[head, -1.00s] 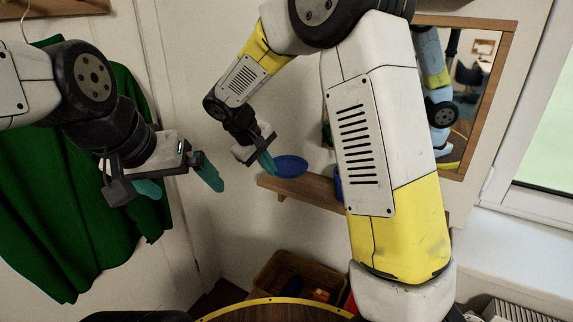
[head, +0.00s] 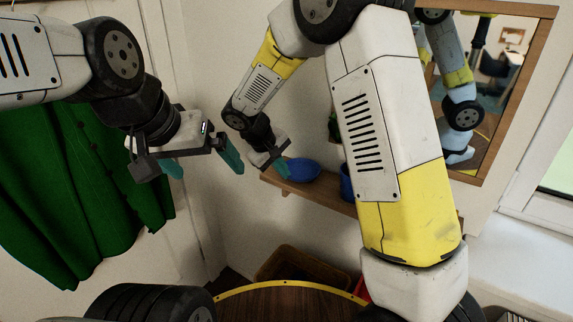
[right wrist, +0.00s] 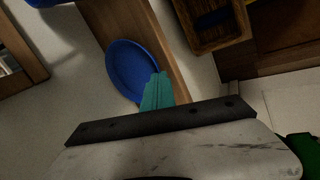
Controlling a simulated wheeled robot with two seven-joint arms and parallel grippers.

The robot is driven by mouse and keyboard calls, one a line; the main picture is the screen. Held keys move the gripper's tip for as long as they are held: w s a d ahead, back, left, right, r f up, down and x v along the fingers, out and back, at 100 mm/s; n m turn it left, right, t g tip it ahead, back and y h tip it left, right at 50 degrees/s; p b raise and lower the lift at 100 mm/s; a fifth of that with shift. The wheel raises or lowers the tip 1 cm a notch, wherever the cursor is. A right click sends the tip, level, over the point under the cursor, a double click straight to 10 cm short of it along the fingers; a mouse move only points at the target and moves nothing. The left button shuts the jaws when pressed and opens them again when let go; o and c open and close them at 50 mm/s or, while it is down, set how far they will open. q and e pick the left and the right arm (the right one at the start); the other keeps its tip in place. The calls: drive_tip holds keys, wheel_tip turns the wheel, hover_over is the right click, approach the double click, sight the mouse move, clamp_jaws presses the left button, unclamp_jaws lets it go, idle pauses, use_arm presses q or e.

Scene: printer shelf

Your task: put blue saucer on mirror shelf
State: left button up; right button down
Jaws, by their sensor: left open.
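The blue saucer (head: 303,170) is at the left end of the wooden mirror shelf (head: 325,198). In the right wrist view the saucer (right wrist: 130,68) overlaps the shelf board (right wrist: 152,40) and its wall-side edge; I cannot tell whether it touches the board. My right gripper (head: 281,168) is at the saucer's near rim. Its teal fingers (right wrist: 157,92) are close together over the rim, shut on it; the pinched edge is hidden. My left gripper (head: 203,162) is open and empty, left of the shelf in the head view.
A framed mirror (head: 545,62) hangs right of the shelf. A blue container (head: 346,182) stands further along the shelf, partly behind my right arm. Green cloth (head: 85,210) hangs left.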

drive_tip(key=shift+f, duration=0.45)
drive_tip(key=shift+w+d+f, duration=0.15)
drive_tip(key=shift+w+f, duration=0.05)
drive_tip(key=shift+w, duration=0.1)
drive_tip(key=shift+s+r, duration=0.1)
drive_tip(key=shift+s, duration=0.1)
drive_tip(key=c, duration=2)
unclamp_jaws()
